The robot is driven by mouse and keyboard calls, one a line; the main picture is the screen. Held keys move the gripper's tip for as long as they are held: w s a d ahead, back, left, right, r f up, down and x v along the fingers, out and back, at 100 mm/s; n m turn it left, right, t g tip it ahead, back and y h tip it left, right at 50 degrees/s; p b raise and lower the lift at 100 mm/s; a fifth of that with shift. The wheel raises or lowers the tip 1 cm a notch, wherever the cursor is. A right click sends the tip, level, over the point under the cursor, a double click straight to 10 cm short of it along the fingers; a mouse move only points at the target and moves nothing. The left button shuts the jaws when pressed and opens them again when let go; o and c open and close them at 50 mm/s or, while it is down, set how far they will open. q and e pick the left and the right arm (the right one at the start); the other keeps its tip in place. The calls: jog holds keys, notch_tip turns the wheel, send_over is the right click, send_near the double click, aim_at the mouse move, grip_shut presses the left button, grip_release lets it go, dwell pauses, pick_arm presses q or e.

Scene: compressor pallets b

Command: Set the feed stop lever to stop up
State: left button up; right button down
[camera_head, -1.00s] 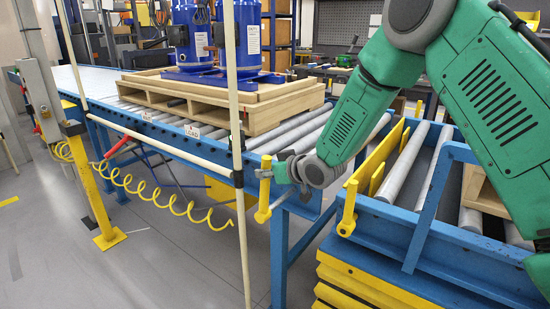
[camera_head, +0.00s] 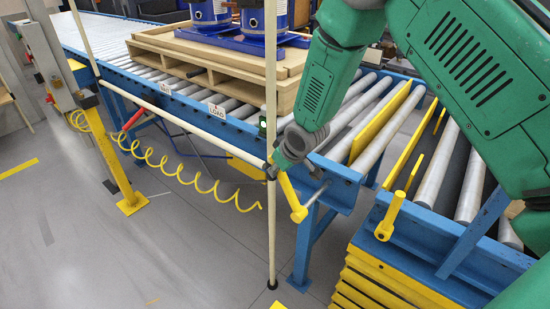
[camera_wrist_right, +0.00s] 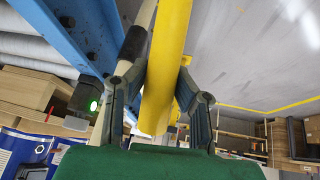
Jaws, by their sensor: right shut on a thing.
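The yellow lever (camera_head: 291,197) sits at the near corner of the blue roller conveyor's end. It leans to the left from its round yellow pivot. My right gripper (camera_head: 281,168) is shut on its upper part. In the right wrist view the yellow lever (camera_wrist_right: 166,70) runs between the two dark fingers of my right gripper (camera_wrist_right: 160,88), which press it from both sides. A long yellow plate (camera_head: 382,122) stands among the rollers near the conveyor's end. My left gripper is not in view.
A wooden pallet (camera_head: 205,62) with blue compressors (camera_head: 264,20) stands on the rollers. A thin pale post (camera_head: 271,235) rises close to my right gripper. A second yellow lever (camera_head: 391,215) is upright on the neighbouring blue roller frame (camera_head: 425,228). A coiled yellow hose (camera_head: 180,178) hangs at left.

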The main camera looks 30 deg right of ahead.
jog(key=shift+w+r, duration=0.1)
jog(key=shift+w, duration=0.05)
jog(key=c, duration=1.4)
grip_release()
jog(key=shift+o, duration=0.5)
jog(key=shift+r, duration=0.15)
jog(key=v, duration=1.1)
jog(key=shift+r, duration=0.1)
